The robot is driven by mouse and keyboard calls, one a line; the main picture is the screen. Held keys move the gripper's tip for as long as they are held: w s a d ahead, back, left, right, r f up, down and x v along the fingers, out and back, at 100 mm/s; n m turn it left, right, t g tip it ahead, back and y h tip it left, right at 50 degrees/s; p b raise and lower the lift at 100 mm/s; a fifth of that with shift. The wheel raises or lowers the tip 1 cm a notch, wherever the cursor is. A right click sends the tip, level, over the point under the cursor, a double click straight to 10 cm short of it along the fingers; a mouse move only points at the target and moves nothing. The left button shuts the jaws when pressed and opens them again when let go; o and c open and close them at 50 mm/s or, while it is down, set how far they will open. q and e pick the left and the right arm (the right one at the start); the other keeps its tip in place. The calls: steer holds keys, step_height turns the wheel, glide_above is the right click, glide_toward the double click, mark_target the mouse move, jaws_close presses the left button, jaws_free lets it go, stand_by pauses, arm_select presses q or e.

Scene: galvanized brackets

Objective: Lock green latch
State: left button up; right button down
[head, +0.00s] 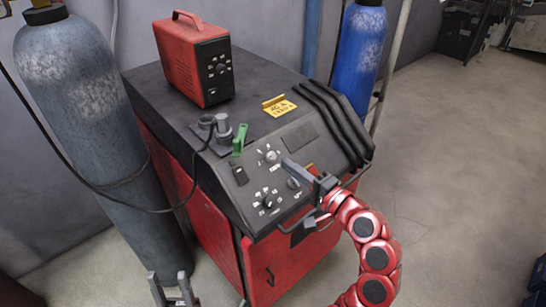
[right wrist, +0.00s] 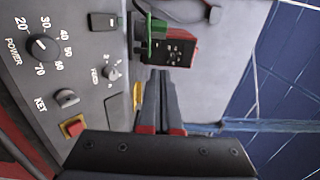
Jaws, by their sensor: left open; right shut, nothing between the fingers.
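The green latch (head: 239,139) stands up from the top edge of the sloping control panel, beside a grey connector (head: 222,127). In the right wrist view the green latch (right wrist: 154,32) is beyond my fingertips. My right gripper (head: 287,164) is shut and empty. It is over the panel, to the right of the latch and apart from it. In the right wrist view its fingers (right wrist: 160,73) lie together. My left gripper (head: 172,281) is open and empty at the bottom of the head view, low in front of the cabinet and far from the latch.
The panel carries a power dial (head: 268,201), a smaller knob (head: 271,156) and a black switch (head: 239,174). A grey cylinder (head: 88,130) stands left, a blue one (head: 360,55) behind. Floor is free at right.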

steer(key=s+a+p+x, duration=0.1)
steer(key=p+x, duration=0.4)
steer(key=x, duration=0.6)
steer(key=shift+a+p, duration=0.3)
steer(key=shift+a, duration=0.55)
steer(key=shift+a, duration=0.1)
